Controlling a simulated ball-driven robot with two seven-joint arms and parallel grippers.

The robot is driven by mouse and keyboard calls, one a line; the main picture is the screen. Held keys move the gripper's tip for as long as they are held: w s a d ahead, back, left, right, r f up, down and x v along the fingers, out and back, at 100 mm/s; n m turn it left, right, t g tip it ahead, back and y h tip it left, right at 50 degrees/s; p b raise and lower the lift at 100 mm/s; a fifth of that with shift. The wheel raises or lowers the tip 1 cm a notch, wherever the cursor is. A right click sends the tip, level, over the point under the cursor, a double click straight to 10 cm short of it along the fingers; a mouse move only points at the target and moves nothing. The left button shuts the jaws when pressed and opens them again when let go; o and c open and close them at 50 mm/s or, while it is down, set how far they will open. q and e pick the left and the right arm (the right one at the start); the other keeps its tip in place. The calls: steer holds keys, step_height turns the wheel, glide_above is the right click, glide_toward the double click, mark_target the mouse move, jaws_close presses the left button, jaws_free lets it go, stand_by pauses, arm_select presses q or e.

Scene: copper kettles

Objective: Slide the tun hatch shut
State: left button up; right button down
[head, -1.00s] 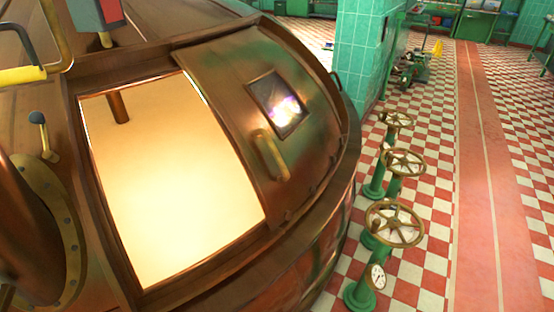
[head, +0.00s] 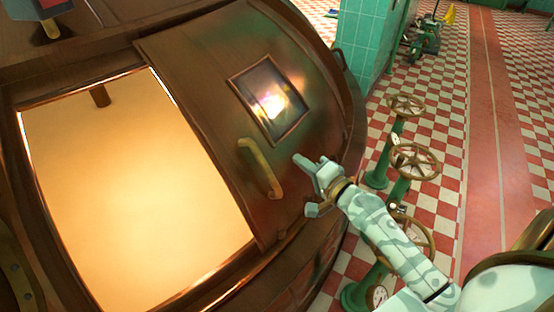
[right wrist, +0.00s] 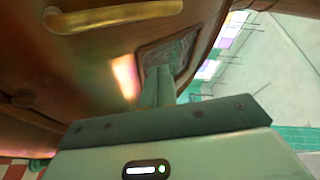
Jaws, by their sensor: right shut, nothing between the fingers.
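The tun hatch (head: 215,120) is a curved copper panel with a small window (head: 268,101) and a brass handle (head: 260,167). It sits to the right of the large glowing opening (head: 130,190), which is uncovered. My right gripper (head: 300,172) is just right of the handle, apart from it, shut and empty. In the right wrist view, my gripper's fingers (right wrist: 158,86) are together in front of the hatch window (right wrist: 172,58), and the handle (right wrist: 112,15) is at the upper left. My left gripper is not in view.
Green-pedestal valves with brass handwheels (head: 414,161) stand on the checkered floor right of the tun, behind my right arm. A green tiled pillar (head: 362,35) rises beyond the tun. A red floor strip (head: 488,120) runs clear at the right.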

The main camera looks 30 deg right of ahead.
steer(key=w+a+f, duration=0.1)
steer(key=w+a, duration=0.3)
steer(key=w, duration=0.1)
steer(key=shift+w+a+f, duration=0.25)
steer(key=shift+a+f, duration=0.1)
